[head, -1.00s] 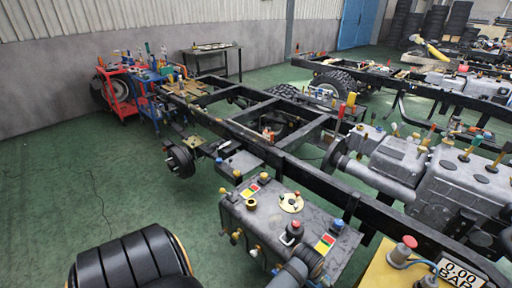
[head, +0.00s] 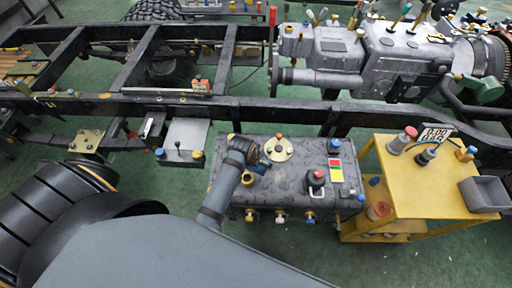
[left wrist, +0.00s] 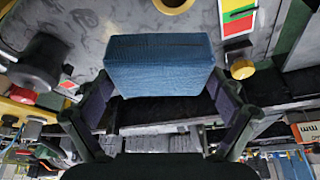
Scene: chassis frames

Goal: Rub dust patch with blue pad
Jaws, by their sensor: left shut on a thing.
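The blue pad (left wrist: 160,65) is a textured block between the two fingers of my left gripper (left wrist: 160,92) in the left wrist view. The gripper is shut on it. In the head view the end of my left arm is over the left part of a grey tank (head: 304,180), and the gripper and pad are mostly hidden there. The tank top is mottled with darker grey marks, also seen in the left wrist view (left wrist: 90,22). I cannot tell a separate dust patch from this mottling, nor whether the pad touches the tank. My right gripper is not in view.
A yellow trolley (head: 425,185) stands to the right. The dark chassis rail (head: 290,110) runs behind.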

